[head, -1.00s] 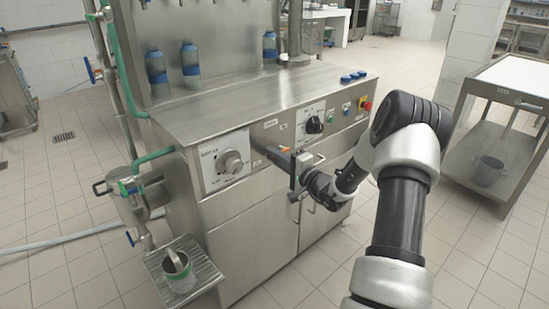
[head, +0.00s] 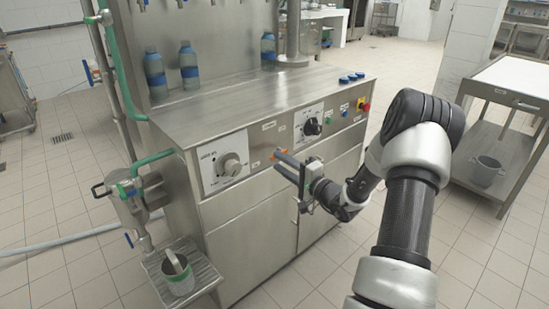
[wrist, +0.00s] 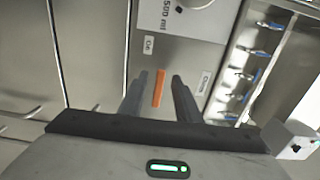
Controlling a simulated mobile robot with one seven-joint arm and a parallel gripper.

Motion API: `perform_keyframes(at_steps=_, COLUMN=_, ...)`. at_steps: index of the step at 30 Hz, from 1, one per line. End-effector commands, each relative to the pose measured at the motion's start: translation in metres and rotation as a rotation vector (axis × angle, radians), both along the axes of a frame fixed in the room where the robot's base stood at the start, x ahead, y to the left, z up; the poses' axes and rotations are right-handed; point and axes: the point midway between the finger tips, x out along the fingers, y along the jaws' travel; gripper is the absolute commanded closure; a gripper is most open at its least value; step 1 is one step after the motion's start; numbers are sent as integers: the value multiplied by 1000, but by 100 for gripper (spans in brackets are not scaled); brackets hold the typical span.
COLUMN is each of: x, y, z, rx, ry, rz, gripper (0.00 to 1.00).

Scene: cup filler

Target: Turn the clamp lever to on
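The clamp lever (wrist: 159,88) shows as a narrow orange bar on the steel front panel in the wrist view, close to two small labels. In the head view its orange part (head: 281,151) shows between the two round dials, partly hidden by my gripper. My gripper (wrist: 159,84) is open, with one dark finger on each side of the lever in the wrist view and gaps visible beside it. In the head view my gripper (head: 277,160) is at the panel front, and contact cannot be told.
A dial plate (head: 223,162) is left of the lever and another dial (head: 312,127) is to its right. A red emergency button (head: 366,107) is farther right. A steel table (head: 497,88) stands at the right. Floor in front is clear.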

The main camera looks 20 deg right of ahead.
Motion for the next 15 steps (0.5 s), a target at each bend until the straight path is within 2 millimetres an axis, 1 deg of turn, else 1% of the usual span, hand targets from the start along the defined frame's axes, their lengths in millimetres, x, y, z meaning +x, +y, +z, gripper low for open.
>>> perform_keyframes(at_steps=1, x=-13, y=-6, z=2, rx=0, ry=3, rz=-4, gripper=70)
perform_keyframes(at_steps=3, x=-29, y=-12, z=2, rx=0, ry=3, rz=-4, gripper=70)
perform_keyframes(at_steps=9, x=-75, y=-29, z=2, rx=-1, ry=2, rz=-5, gripper=70)
perform_keyframes(at_steps=12, x=-94, y=-35, z=2, rx=0, ry=1, rz=-4, gripper=70)
perform_keyframes(at_steps=15, x=-108, y=-40, z=1, rx=1, ry=1, rz=-3, gripper=70)
